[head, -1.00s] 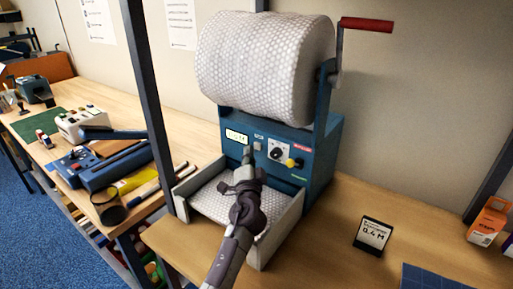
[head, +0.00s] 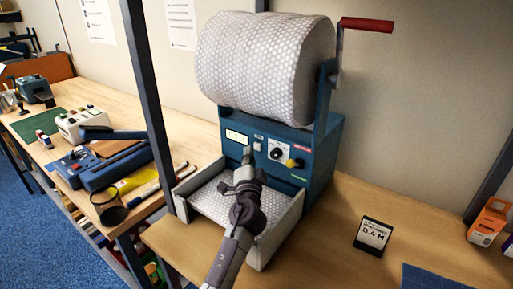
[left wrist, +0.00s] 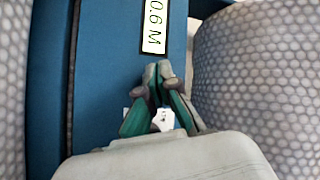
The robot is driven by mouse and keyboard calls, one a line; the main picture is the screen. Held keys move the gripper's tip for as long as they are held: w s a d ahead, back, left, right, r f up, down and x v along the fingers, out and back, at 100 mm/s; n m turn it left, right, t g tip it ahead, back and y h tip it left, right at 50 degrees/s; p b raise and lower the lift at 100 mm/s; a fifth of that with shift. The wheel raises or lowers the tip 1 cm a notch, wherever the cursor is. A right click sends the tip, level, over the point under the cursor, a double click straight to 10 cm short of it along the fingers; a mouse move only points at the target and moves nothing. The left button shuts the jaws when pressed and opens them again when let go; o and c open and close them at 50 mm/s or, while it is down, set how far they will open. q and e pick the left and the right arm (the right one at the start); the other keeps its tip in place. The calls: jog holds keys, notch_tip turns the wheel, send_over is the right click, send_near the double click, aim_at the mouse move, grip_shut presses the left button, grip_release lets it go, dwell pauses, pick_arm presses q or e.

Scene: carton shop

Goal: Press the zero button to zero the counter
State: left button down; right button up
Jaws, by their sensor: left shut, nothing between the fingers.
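The counter is a small lit display (head: 236,137) on the blue front panel (head: 297,151) of the bubble-wrap machine. In the left wrist view the display (left wrist: 153,26) reads 0.6 M. A small pale button (head: 258,144) sits right of the display; I cannot read its label. My left gripper (head: 246,153) is shut and empty, its fingertips at the panel just below the display and left of this button. In the left wrist view the fingertips (left wrist: 158,68) are close below the display; whether they touch the panel is unclear. My right gripper is not in view.
The bubble-wrap roll (head: 265,65) with its red-handled crank (head: 367,25) is above the panel. A dial (head: 277,150) and yellow knob (head: 293,163) are right of the gripper. A tray (head: 270,238) lies below. A black-framed card (head: 373,236) reading 0.4 M stands right.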

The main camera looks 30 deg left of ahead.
pick_arm(q)
jog(key=shift+w, duration=0.1)
jog(key=shift+w, duration=0.3)
jog(key=shift+w+d+b, duration=0.1)
jog(key=shift+w+b, duration=0.35)
jog(key=shift+b, duration=0.15)
dwell(0.4)
jog(key=shift+s, duration=0.9)
jog(key=shift+s+a+p, duration=0.15)
jog(key=shift+s+p, duration=0.3)
jog(key=shift+s, duration=0.8)
jog(key=shift+s+a+p, duration=0.1)
jog(key=shift+s+p, duration=0.3)
jog(key=shift+s, duration=0.85)
